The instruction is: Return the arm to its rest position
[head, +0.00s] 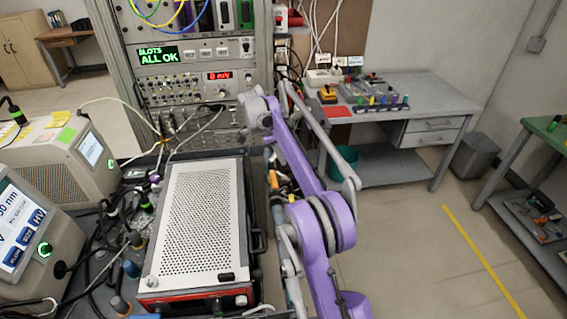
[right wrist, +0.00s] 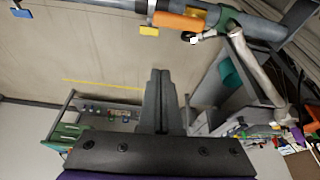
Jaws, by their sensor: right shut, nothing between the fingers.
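My right arm (head: 318,215), purple and grey, rises from the bottom of the head view, passes right of the perforated box and reaches up in front of the instrument rack. My right gripper (right wrist: 160,75) shows in the right wrist view as two dark fingers closed together, with nothing between them. Bare floor lies behind the fingertips in that view. I cannot make out the fingertips clearly in the head view. My left gripper is in neither view.
The white perforated box (head: 195,215) stands close left of the arm, among cables and instruments. The rack (head: 205,75) is behind. A grey desk (head: 415,100) with connectors and a bin (head: 474,157) stand right. Floor with a yellow line (head: 482,258) is open at right.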

